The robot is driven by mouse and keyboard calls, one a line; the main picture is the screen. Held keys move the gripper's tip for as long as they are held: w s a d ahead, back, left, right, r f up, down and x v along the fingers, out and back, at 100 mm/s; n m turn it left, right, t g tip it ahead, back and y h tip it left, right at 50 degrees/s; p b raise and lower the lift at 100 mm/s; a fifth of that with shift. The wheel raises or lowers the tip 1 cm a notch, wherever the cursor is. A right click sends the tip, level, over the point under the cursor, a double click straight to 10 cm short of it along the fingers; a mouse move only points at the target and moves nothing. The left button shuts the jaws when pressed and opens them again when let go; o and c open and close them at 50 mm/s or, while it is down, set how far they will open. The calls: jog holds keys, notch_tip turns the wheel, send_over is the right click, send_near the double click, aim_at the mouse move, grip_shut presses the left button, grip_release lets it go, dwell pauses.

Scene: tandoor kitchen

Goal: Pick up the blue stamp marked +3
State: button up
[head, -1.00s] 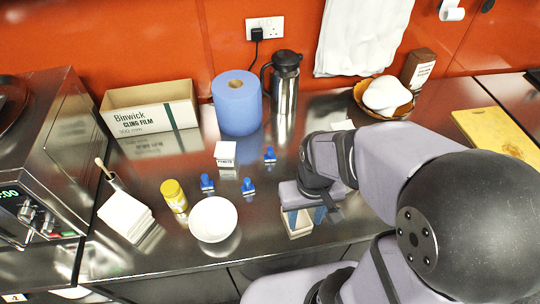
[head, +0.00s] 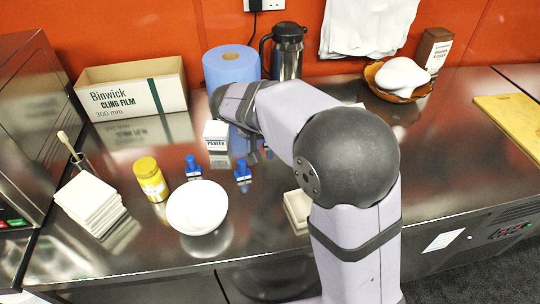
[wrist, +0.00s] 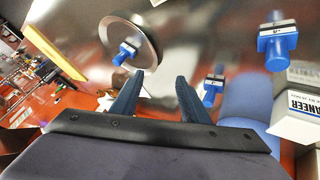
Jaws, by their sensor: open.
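Three small blue stamps with pale label bands show in the wrist view: one (wrist: 277,42) at upper right, one (wrist: 212,88) right of my fingers, and one (wrist: 125,53) at upper left, against a dark-rimmed round shape. I cannot read which is marked +3. In the head view, two stamps (head: 193,168) (head: 243,173) stand on the steel counter (head: 140,235); the third is mostly hidden by my arm. My gripper (wrist: 160,78) is open and empty, its dark blue fingers apart. In the head view my arm largely hides it, near the paneer box.
The paneer box (head: 216,135) stands close to the stamps, with the blue paper roll (head: 230,65) and steel flask (head: 287,50) behind. A white bowl (head: 197,207) and yellow-lidded jar (head: 150,180) stand in front and left. A cling film box (head: 130,90) is at back left.

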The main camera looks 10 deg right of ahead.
jog(key=w+a+m+t+h+b, duration=0.3)
jog(key=w+a+m+t+b, duration=0.2)
jog(key=w+a+b, duration=0.35)
jog(key=shift+w+d+f, duration=0.3)
jog(key=shift+f, duration=0.95)
jog(key=shift+w+d+f, duration=0.25)
jog(key=shift+w+f, duration=0.1)
jog(key=shift+f, duration=0.85)
jog(key=shift+w+d+f, duration=0.3)
jog(key=shift+f, duration=0.95)
jog(key=shift+d, duration=0.1)
jog(key=shift+p+x, duration=0.5)
jog(key=shift+x, duration=1.95)
grip_shut()
